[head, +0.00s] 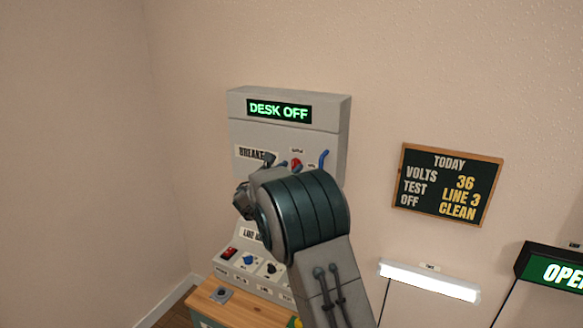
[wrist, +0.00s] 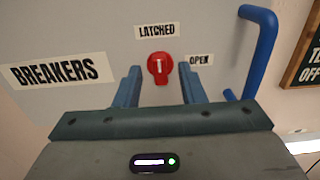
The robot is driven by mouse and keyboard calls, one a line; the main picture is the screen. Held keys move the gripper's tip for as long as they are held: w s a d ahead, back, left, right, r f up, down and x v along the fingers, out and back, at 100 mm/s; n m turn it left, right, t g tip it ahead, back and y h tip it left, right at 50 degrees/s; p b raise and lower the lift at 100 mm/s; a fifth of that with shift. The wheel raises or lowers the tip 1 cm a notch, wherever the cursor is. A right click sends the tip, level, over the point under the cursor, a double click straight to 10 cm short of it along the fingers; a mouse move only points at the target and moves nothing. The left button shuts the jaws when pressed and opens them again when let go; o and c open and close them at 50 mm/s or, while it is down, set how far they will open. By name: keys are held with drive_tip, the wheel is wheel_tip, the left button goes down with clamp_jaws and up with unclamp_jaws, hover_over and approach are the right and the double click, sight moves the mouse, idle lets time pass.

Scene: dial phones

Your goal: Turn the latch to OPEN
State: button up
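The red latch (wrist: 161,67) is a round knob with a white mark, set on the grey panel door below a LATCHED label (wrist: 157,31). Its white mark points up toward LATCHED. The OPEN label (wrist: 201,59) is to its right. In the head view the latch (head: 296,165) shows just above my arm. My gripper (wrist: 160,84) is open in the wrist view, with one blue-grey finger on each side below the latch. I cannot tell whether the fingers touch the panel. In the head view my arm hides the gripper's tips and part of the panel.
A blue handle (wrist: 265,50) stands out from the door to the right. The BREAKERS label (wrist: 55,72) is at left. The grey cabinet (head: 240,103) reads DESK OFF. A console with knobs (head: 250,260) sits below. A chalkboard (head: 449,184) and white lamp (head: 430,281) are at right.

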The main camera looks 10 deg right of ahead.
drive_tip(key=shift+w+d, duration=0.25)
drive_tip(key=shift+w, duration=0.05)
clamp_jaws()
